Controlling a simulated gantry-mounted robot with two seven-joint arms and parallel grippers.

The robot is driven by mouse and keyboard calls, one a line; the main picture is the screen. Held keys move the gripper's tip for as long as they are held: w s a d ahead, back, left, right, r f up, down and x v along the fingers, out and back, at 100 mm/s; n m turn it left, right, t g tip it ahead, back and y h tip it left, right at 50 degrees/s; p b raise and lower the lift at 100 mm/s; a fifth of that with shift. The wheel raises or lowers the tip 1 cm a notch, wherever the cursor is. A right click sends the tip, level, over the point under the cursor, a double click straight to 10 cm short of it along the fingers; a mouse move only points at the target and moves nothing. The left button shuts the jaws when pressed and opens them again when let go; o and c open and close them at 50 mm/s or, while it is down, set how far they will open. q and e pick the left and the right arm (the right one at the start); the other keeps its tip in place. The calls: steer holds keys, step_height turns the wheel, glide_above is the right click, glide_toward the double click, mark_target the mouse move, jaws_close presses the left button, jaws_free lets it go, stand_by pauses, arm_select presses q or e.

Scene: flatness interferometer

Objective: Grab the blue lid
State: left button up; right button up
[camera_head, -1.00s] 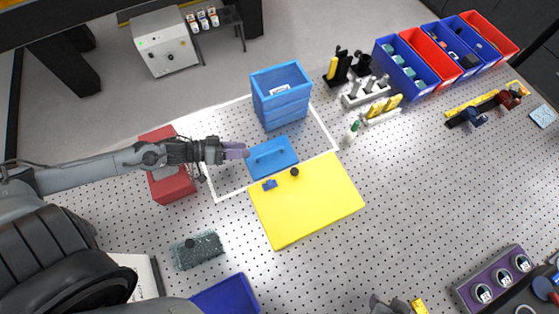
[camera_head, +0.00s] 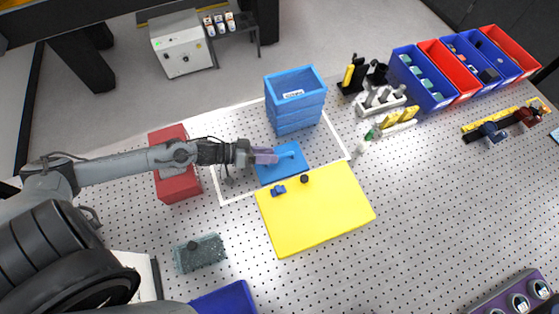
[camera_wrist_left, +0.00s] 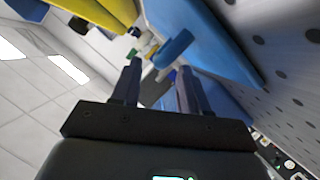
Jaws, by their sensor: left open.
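The blue lid (camera_head: 292,168) lies flat on the perforated table, with a raised bar handle on top. It sits in front of the open blue box (camera_head: 295,103) and behind the yellow plate (camera_head: 315,212). My left gripper (camera_head: 270,156) reaches in from the left, with its fingertips over the lid's left part, close to the handle. In the left wrist view the gripper (camera_wrist_left: 158,85) has its fingers apart, and the lid's blue handle (camera_wrist_left: 174,48) shows just beyond and between the tips. The lid's plate (camera_wrist_left: 205,40) fills the upper right there. My right gripper cannot be made out.
A red block (camera_head: 172,181) stands under my left arm. A small blue piece (camera_head: 278,190) and a black knob (camera_head: 304,179) are on the yellow plate. Blue and red bins (camera_head: 425,80) stand at the back right. The table's right middle is clear.

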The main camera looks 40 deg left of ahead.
mark_target(292, 162)
arm_select(q)
steer(key=shift+r+x, duration=0.2)
steer(key=shift+x, duration=2.05)
jaws_close()
